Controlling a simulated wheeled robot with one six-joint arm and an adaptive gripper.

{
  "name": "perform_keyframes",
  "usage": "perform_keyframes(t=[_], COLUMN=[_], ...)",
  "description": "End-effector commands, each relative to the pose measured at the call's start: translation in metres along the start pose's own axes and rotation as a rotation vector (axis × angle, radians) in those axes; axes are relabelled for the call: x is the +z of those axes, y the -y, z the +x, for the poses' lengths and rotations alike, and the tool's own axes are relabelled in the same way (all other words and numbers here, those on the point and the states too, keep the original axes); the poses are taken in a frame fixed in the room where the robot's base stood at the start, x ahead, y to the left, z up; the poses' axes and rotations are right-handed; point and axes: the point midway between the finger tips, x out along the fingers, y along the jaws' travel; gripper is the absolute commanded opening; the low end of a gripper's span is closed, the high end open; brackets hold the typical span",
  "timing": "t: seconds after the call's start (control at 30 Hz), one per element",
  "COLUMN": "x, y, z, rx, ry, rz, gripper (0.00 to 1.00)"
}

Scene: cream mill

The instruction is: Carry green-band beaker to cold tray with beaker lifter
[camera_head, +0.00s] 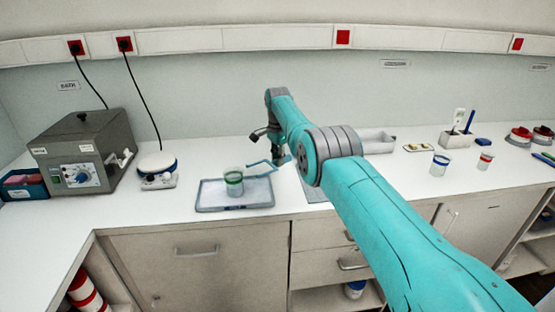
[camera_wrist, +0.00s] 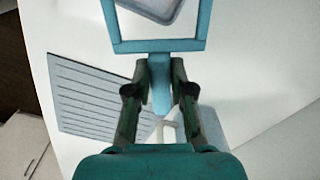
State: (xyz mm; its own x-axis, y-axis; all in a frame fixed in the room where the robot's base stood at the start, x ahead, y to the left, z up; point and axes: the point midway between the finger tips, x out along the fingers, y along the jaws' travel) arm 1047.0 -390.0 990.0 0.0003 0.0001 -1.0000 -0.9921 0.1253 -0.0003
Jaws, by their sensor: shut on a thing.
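The green-band beaker (camera_head: 234,184) stands upright, seemingly on the pale, dark-rimmed tray (camera_head: 262,198), which I take for the cold tray; a corner of a tray (camera_wrist: 150,9) also shows at the top of the wrist view. My gripper (camera_wrist: 159,82) is shut on the handle of the teal beaker lifter (camera_wrist: 161,46). In the head view the lifter (camera_head: 258,163) reaches leftward from my gripper (camera_head: 281,159) to just right of the beaker. No beaker shows inside the lifter's frame in the wrist view. Whether lifter and beaker touch I cannot tell.
A grey bath unit (camera_head: 85,150) and a white round-topped device (camera_head: 157,168) stand left of the tray. A ribbed grey board (camera_wrist: 92,98) lies on the counter. Blue-band (camera_head: 440,163) and red-band (camera_head: 485,161) beakers stand right of my arm.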

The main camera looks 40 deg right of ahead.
Motion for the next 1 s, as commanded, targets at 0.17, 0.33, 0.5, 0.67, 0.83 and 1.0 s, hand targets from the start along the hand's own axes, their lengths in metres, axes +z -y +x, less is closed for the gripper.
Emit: perform_keyframes(t=[0.17,0.33,0.5,0.67,0.83,1.0], x=[0.000,0.000,0.000,0.000,0.000,0.000], y=[0.001,0.001,0.001,0.000,0.001,0.000], z=[-0.011,-0.023,-0.034,-0.045,-0.057,-0.066], rx=[-0.002,-0.002,-0.002,-0.001,-0.003,-0.001], ry=[-0.001,-0.001,-0.001,0.000,-0.001,0.000], rz=[0.000,0.000,0.000,0.000,0.000,0.000], gripper=[0.00,0.00,0.00,0.00,0.00,0.00])
